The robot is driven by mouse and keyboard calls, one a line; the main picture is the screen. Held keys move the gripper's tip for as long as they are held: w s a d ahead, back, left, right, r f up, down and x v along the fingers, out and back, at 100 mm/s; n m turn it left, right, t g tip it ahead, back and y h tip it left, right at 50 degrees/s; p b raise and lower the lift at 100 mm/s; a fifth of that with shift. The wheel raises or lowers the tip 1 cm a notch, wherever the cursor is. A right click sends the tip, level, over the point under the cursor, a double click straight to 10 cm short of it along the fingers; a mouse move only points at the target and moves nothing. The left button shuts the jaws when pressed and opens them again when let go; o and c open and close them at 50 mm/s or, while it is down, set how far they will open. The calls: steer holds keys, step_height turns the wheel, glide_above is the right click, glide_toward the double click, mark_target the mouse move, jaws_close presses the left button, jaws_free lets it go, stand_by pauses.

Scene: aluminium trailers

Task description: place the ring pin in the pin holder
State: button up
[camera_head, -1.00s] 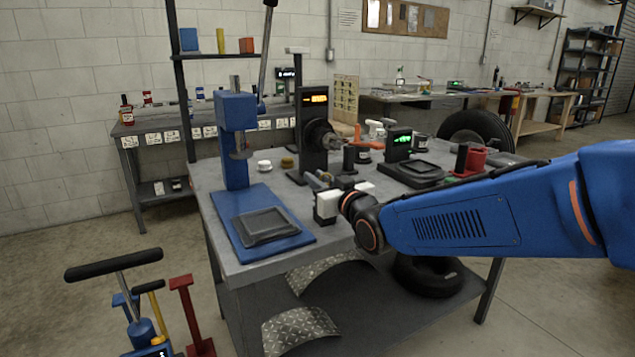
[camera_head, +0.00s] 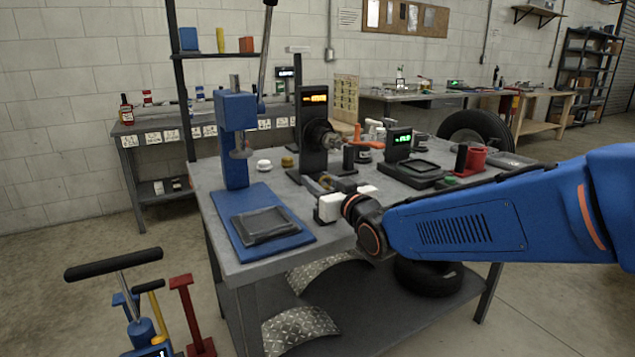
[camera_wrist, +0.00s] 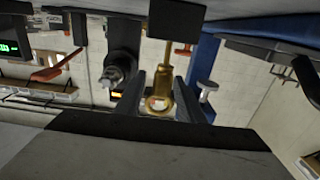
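A brass ring pin (camera_wrist: 160,85) shows in the wrist view, which appears upside down. Its ring end is between the two dark fingers of my gripper (camera_wrist: 160,102), which look shut on it. Its shank runs toward a black block (camera_wrist: 192,24) at the picture's top. That block may be the pin holder; I cannot tell whether the shank is in it or only in line with it. In the head view my gripper (camera_head: 318,186) is low over the table's middle, right of the blue press, and the pin cannot be made out.
The blue press (camera_head: 236,135) with a dark tray (camera_head: 264,224) stands left of my gripper. A black machine with an orange display (camera_head: 313,130) is behind it. The table's front (camera_head: 235,265) is clear.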

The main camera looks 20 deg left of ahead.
steer(key=v, duration=1.1)
steer(key=d+f+m+h, duration=0.2)
steer(key=d+f+h, duration=0.1)
steer(key=d, duration=0.7)
steer(key=d+f+m+h, duration=0.2)
steer(key=d+h, duration=0.1)
steer(key=d, duration=0.6)
steer(key=d+f+m+h, duration=0.1)
steer(key=d+f+h, duration=0.2)
steer(key=d, duration=0.7)
steer(key=s+d+f+m+g+h, duration=0.2)
steer(key=s+d+f+g, duration=0.1)
steer(key=s+d, duration=0.6)
steer(key=s+d+f+m+g+h, duration=0.2)
steer(key=s+d+f, duration=0.4)
steer(key=s+d, duration=0.3)
steer(key=s+m+g, duration=0.1)
steer(key=s, duration=0.3)
steer(key=shift+f+g+h, duration=0.2)
steer(key=shift+g+h, duration=0.2)
steer(key=shift+w, duration=0.1)
